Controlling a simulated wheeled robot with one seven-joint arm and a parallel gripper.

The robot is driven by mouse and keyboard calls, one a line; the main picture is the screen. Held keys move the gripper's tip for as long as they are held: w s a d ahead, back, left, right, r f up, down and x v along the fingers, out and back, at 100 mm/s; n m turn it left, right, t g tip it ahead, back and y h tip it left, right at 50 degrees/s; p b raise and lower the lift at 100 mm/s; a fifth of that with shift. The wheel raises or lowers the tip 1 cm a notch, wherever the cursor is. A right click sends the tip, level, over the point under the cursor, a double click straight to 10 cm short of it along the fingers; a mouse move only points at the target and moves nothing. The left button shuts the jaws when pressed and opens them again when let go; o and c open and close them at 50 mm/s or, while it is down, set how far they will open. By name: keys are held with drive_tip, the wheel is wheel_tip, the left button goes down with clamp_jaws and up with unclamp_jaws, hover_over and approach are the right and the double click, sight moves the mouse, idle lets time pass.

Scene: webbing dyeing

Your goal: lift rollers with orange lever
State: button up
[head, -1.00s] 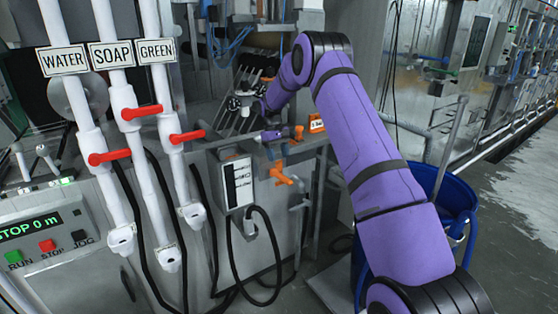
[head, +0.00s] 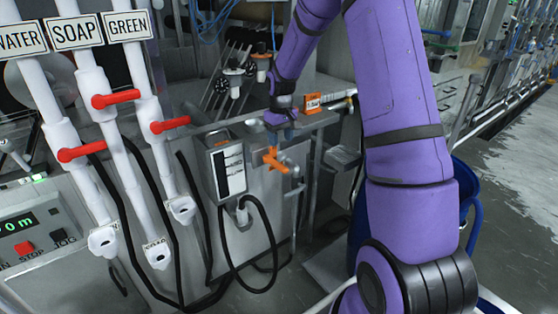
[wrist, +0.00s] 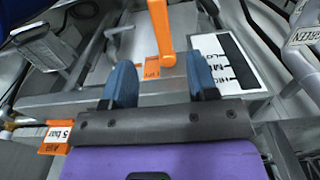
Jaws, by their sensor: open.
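The orange lever (head: 276,160) sits on the front of the grey machine, below a metal ledge. In the wrist view the orange lever (wrist: 159,28) lies ahead, lined up with the gap between my fingers. My gripper (head: 281,124) points down just above the lever in the head view. In the wrist view my gripper (wrist: 161,78) shows two blue fingers spread apart with nothing held between them. I cannot tell whether a finger touches the lever. The rollers are not clearly made out.
A grey gauge box (head: 227,170) stands just left of the lever, with a black cable hanging. White pipes with red handles (head: 115,98) stand at left. A blue barrel (head: 466,200) is at right, partly behind my arm.

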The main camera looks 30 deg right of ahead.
sight(281, 165)
wheel_tip(281, 165, down, 11)
drive_tip(key=shift+r, duration=0.1)
idle(0.4)
clamp_jaws()
